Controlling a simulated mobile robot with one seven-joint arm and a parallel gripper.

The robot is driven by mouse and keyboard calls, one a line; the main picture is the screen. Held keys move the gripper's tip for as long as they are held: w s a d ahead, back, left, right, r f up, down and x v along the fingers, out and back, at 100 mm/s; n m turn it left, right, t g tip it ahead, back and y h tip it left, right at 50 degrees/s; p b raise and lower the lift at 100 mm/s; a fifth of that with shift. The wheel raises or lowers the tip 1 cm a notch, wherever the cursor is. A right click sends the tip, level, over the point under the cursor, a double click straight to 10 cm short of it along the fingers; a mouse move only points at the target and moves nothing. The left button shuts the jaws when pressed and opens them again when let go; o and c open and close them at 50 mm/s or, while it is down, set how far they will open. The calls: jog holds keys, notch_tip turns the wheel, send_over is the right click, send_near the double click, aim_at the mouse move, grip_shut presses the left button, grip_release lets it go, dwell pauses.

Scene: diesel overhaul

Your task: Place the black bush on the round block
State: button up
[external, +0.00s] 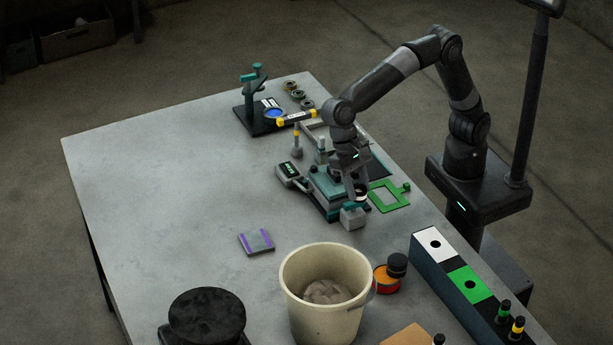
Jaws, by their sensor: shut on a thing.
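My gripper (358,192) points down over the front end of the teal-and-grey fixture (328,184) on the table. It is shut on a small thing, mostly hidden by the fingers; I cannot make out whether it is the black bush. A pale grey block (353,219) with a teal part behind it stands just below the gripper; I cannot tell whether they touch. I cannot single out the round block with certainty. Several small dark ring-shaped parts (298,95) lie in a row at the table's far edge.
A cream bucket (326,318), an orange tin (386,283) with a black knob, and a black round object (207,314) stand in front. A green frame (386,198) lies right of the fixture, a long box (453,275) along the right edge.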

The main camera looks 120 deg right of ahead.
jog(key=s+a+n, duration=0.2)
jog(key=s+a, duration=0.1)
jog(key=a, duration=0.2)
send_over(401, 261)
jog(key=d, duration=0.2)
jog(key=shift+g, duration=0.4)
jog(key=f, duration=0.6)
jog(key=shift+w+a+f, duration=0.1)
jog(key=shift+w+a, duration=0.1)
jog(key=shift+w, duration=0.15)
jog(key=shift+a+f, duration=0.1)
jog(key=shift+f, duration=1.95)
jog(key=shift+f, duration=0.2)
jog(key=o, duration=1.1)
jog(key=shift+o, duration=0.2)
jog(key=v, duration=1.2)
jog(key=shift+r, duration=0.25)
